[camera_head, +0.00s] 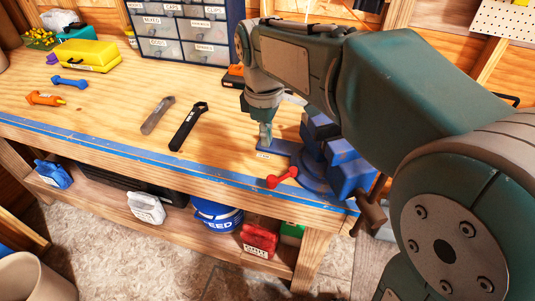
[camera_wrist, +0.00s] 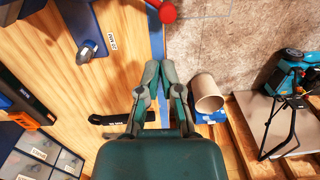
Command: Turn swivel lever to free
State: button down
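The swivel lever, a red-knobbed lever (camera_head: 282,177), sticks out at the front of the blue vise's round base (camera_head: 314,180) at the bench's right end. Its round red knob (camera_wrist: 167,12) shows at the top edge of the wrist view. A blue plate (camera_head: 270,145) with a small white label (camera_wrist: 112,40) lies beside the base; the label's words are too small to read. My gripper (camera_head: 265,141) points down over the bench near this plate, behind and left of the lever. In the wrist view its fingertips (camera_wrist: 159,68) are together and hold nothing. The knob is apart from them.
A black tool (camera_head: 188,127) and a grey tool (camera_head: 158,115) lie left of my gripper. A labelled drawer cabinet (camera_head: 180,30) stands behind. Blue tape (camera_head: 150,168) runs along the bench's front edge. My arm hides part of the vise. The front middle of the bench is clear.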

jog(key=w+a+m+g+h, duration=0.1)
jog(key=w+a+m+g, duration=0.1)
jog(key=w+a+m, duration=0.35)
jog(key=x, duration=1)
jog(key=shift+d, duration=0.25)
jog(key=shift+s+d+f, duration=0.2)
jog(key=shift+s+d, duration=0.3)
jog(key=shift+s, duration=0.1)
jog(key=shift+s+d+f, duration=0.2)
jog(key=shift+s+d, duration=0.7)
jog(key=shift+d, duration=0.05)
jog(key=shift+s+h, duration=0.1)
jog(key=shift+h, duration=0.2)
